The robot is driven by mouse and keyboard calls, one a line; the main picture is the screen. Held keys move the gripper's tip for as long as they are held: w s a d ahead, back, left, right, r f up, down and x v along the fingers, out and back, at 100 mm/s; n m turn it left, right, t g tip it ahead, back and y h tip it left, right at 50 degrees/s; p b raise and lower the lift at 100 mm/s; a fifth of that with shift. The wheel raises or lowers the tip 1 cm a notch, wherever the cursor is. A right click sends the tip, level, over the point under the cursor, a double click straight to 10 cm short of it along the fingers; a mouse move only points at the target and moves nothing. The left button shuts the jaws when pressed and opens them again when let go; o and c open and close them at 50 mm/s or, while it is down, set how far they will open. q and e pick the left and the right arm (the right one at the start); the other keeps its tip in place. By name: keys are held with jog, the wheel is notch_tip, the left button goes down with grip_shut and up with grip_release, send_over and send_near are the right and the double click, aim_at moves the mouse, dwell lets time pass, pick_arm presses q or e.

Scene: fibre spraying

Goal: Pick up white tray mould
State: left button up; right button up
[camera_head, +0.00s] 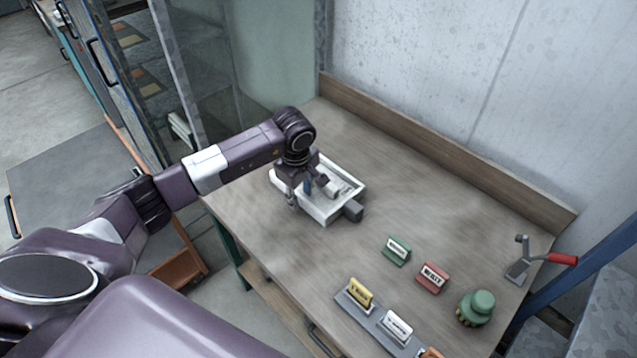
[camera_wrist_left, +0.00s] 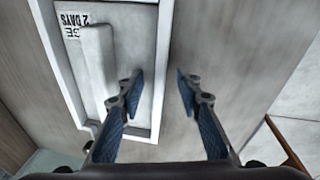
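The white tray mould (camera_head: 335,212) lies on the workbench below my left gripper. It is a shallow rectangular tray, and the gripper and wrist hide part of it. In the left wrist view its long white wall (camera_wrist_left: 165,40) runs between my left gripper's fingers (camera_wrist_left: 158,78). My left gripper (camera_head: 300,197) is open and points down, with one blue-padded finger on the inner side of the wall and the other on the outer side. I see a gap on both sides; whether the fingertips are below the rim I cannot tell. My right gripper is not in view.
A light bar (camera_wrist_left: 97,65) lies in the tray beside a printed label. A grey block (camera_head: 353,211) is at the tray's corner. Green (camera_head: 397,251) and red (camera_head: 433,277) signs, a green knob (camera_head: 476,307) and a red-handled tool (camera_head: 562,260) stand right. The bench's back is clear.

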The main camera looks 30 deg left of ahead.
pick_arm(q)
grip_shut()
dwell(0.4)
jog(key=shift+w+r, duration=0.15)
jog(key=shift+w, duration=0.1)
